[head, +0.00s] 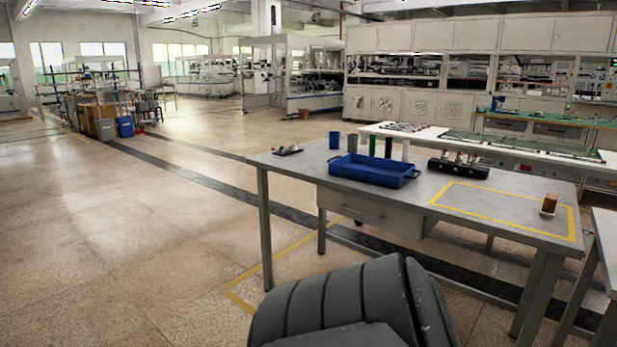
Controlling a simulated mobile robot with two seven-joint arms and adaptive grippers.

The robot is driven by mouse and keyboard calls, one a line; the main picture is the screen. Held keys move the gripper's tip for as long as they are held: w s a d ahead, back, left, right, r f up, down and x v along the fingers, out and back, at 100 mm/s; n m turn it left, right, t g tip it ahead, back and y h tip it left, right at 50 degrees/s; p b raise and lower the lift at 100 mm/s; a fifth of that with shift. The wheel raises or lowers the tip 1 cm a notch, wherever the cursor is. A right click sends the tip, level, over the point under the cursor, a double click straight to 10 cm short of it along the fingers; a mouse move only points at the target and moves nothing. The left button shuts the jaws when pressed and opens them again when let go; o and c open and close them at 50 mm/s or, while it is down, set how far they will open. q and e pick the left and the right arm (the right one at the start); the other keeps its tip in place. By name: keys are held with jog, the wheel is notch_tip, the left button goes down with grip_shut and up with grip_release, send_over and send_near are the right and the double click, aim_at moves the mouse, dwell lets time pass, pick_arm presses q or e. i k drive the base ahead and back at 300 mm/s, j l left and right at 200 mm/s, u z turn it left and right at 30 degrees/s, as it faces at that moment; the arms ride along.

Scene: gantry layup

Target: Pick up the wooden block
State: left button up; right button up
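The wooden block (549,203) is small and brown. It stands near the right end of the grey worktable (400,198), inside the right part of a yellow taped rectangle (470,184) on the tabletop. Its lower part looks paler, and I cannot tell whether that is the block or something under it. Neither of my grippers is in view.
A blue tray (372,171), cups (335,140) and a black rack (458,167) stand left of the taped area. A dark ribbed shape of unclear kind fills the bottom middle. White benches stand behind and at right.

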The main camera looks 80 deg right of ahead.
aim_at(548, 210)
jog(key=z, duration=3.9)
jog(key=k+l, duration=0.05)
